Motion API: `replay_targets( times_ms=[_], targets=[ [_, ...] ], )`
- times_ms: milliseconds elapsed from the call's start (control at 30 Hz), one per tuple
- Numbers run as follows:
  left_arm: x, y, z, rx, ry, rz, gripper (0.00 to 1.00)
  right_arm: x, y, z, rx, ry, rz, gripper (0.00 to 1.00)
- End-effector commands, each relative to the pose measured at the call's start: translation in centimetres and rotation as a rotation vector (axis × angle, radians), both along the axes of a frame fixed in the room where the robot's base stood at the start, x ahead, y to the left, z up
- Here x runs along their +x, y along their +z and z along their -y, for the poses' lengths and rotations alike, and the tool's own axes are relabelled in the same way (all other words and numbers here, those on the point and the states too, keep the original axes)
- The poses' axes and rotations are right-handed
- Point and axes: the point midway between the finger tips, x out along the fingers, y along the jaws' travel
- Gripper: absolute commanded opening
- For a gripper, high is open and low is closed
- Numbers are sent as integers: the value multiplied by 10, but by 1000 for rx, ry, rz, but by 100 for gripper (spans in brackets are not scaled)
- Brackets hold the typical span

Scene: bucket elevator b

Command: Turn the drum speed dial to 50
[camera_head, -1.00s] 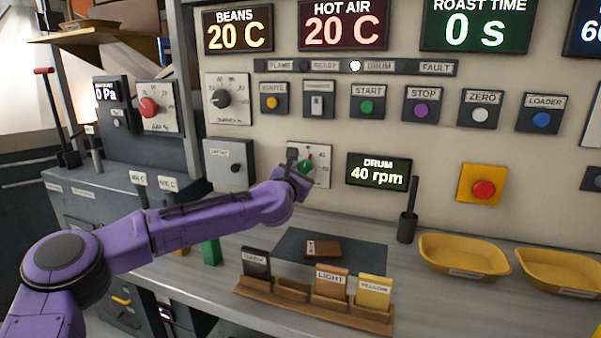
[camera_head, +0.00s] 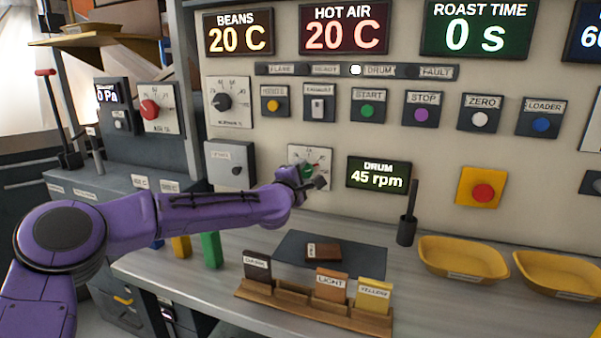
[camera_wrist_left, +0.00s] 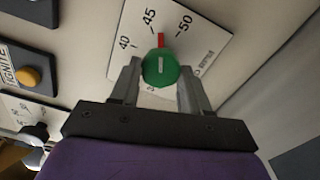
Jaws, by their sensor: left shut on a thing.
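The drum speed dial is a green knob (camera_wrist_left: 160,67) on a white scale plate (camera_wrist_left: 200,35) marked 40, 45 and 50. In the left wrist view its red pointer is close to the 45 mark. In the head view the knob (camera_head: 306,171) is partly covered by my left gripper (camera_head: 312,182). The left gripper, shown in the left wrist view (camera_wrist_left: 159,85), is shut on the knob with a finger on each side. The drum display (camera_head: 378,174) to its right reads 45 rpm. My right gripper is not in view.
A red emergency-style button on a yellow plate (camera_head: 481,187) sits right of the display. Below are a wooden rack (camera_head: 300,308) with labelled blocks, a dark mat (camera_head: 350,254), a dark upright holder (camera_head: 408,226) and yellow trays (camera_head: 462,257).

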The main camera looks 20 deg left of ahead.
Motion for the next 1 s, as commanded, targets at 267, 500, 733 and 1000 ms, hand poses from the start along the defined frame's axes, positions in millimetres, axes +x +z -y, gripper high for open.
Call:
replay_targets(
  times_ms=[267, 500, 733, 1000],
  targets=[
    [0, 2, 0, 256, -1, 9, 15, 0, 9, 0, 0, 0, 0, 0],
    [0, 2, 1, 435, -1, 15, 15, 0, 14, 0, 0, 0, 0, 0],
    [0, 1, 1, 546, -1, 18, 15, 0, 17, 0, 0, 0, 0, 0],
    [0, 1, 1, 600, -2, 20, 15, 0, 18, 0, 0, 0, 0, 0]
  ],
)
